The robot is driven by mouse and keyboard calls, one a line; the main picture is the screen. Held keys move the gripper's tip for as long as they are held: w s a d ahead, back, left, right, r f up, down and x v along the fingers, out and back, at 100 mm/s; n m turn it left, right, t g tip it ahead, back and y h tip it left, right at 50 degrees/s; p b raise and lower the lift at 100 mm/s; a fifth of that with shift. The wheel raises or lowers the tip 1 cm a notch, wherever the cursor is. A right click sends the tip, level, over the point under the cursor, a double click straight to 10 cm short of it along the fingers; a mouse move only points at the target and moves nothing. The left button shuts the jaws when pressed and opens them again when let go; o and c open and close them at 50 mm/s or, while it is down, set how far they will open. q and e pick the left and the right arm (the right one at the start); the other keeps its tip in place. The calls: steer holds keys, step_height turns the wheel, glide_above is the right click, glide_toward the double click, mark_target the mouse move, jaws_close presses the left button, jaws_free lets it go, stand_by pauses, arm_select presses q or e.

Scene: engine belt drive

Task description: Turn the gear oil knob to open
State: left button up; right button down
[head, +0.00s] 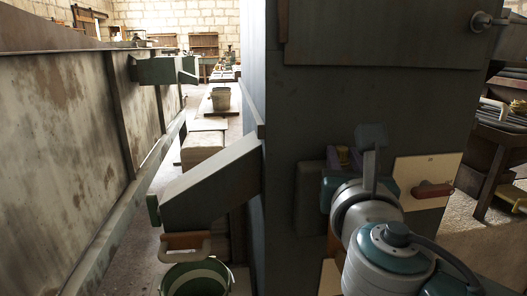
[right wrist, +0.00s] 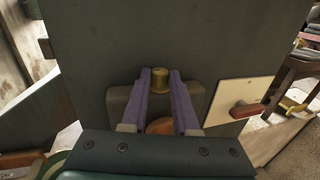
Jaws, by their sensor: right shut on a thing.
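A small brass knob (right wrist: 160,79) sticks out from the dark machine panel (right wrist: 165,35). My right gripper (head: 343,157) is at the panel, its two purple fingers on either side of the knob. In the right wrist view the fingertips (right wrist: 160,80) are closed on it. A red handle (head: 433,190) sits on a cream plate (head: 408,172) to the right of the gripper. Which of the two is the gear oil knob is not marked. My left gripper is not in view.
A rounded dark block (right wrist: 117,105) sits on the panel behind the fingers. A grey chute (head: 210,185) juts left from the machine above a green bucket (head: 198,278). A low metal wall (head: 60,130) runs along the left.

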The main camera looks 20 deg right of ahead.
steer(key=shift+r, duration=0.1)
steer(key=c, duration=0.9)
jaws_free()
steer(key=shift+c, duration=0.2)
steer(key=p+v, duration=0.1)
steer(key=v, duration=0.9)
